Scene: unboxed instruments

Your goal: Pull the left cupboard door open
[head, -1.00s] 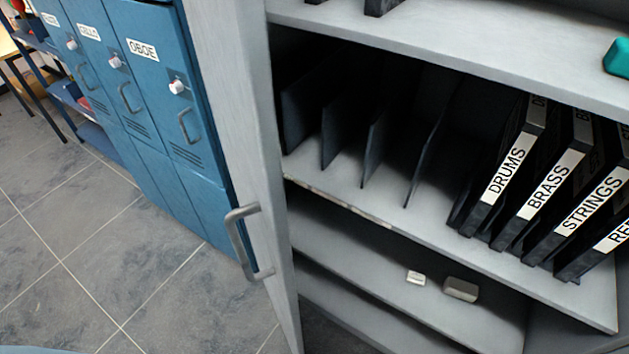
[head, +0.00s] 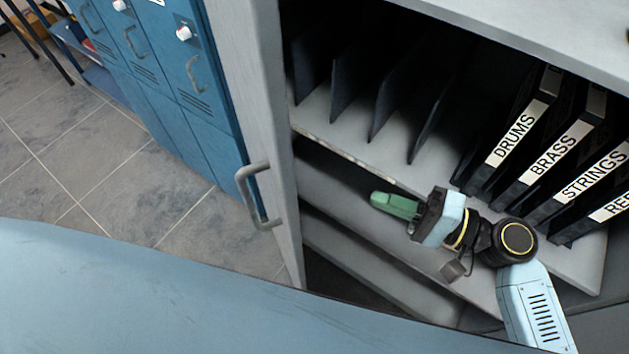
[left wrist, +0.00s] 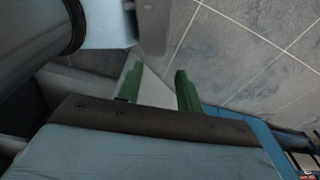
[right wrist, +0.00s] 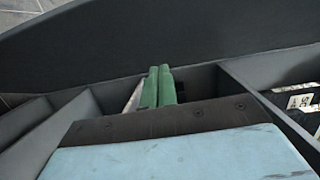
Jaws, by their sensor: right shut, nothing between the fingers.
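The left cupboard door (head: 262,90) is grey and stands ajar, seen nearly edge-on at the left of the cupboard in the head view. Its curved grey bar handle (head: 245,195) is on the face turned left. My right gripper (head: 374,199) has green fingers and is in front of the lower shelves, right of the handle and apart from it. In the right wrist view its fingers (right wrist: 158,86) are together and empty. My left gripper (left wrist: 157,84) shows only in the left wrist view, fingers apart, with a pale wedge-shaped surface behind them and floor beyond.
The open grey cupboard has a middle shelf (head: 345,140) with dark dividers and labelled folders such as DRUMS (head: 515,135). Blue lockers (head: 185,85) stand left of the door. Bare tiled floor (head: 130,190) lies in front of the lockers.

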